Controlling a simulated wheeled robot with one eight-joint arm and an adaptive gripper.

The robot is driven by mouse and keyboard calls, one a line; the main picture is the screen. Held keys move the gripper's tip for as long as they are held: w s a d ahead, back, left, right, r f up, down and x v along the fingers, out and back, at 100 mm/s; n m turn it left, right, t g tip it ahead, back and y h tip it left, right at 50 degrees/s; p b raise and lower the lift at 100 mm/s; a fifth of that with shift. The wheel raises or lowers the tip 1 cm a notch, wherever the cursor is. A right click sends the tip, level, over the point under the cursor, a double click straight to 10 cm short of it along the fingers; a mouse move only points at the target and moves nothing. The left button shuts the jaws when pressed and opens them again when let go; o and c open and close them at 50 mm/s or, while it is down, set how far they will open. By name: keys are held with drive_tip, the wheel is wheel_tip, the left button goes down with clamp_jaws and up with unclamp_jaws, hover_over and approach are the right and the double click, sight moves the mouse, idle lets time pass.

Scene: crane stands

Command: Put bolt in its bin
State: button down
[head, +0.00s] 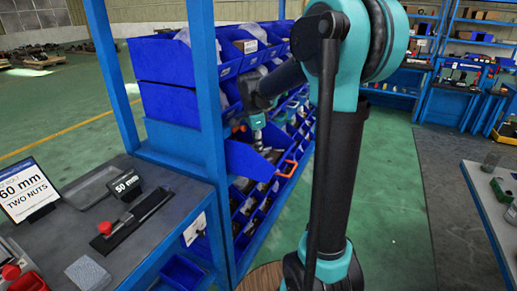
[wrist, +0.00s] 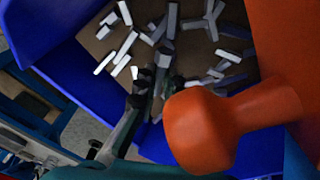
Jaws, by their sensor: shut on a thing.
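My gripper (head: 258,143) reaches in among the blue bins of the rack. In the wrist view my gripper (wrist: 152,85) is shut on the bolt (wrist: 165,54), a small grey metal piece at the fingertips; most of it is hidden. Beyond the fingertips is an open blue bin (wrist: 68,55) with a brown bottom and several loose grey metal pieces (wrist: 125,45). The bolt seems to be over this bin; its height above the bottom cannot be told. In the head view the bolt is too small to make out.
An orange handle (wrist: 235,110) looms large beside my gripper in the wrist view; it also shows in the head view (head: 288,168). A blue rack post (head: 207,100) stands left of my arm. Green floor (head: 395,200) is clear.

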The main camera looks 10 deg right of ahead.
drive_tip(key=c, duration=1.6)
unclamp_jaws()
drive_tip(key=r, duration=0.4)
drive_tip(key=a+r, duration=0.1)
drive_tip(key=r, duration=0.7)
drive_tip(key=shift+s+a+r, duration=0.1)
drive_tip(key=shift+a+r, duration=0.05)
drive_tip(key=shift+a, duration=0.05)
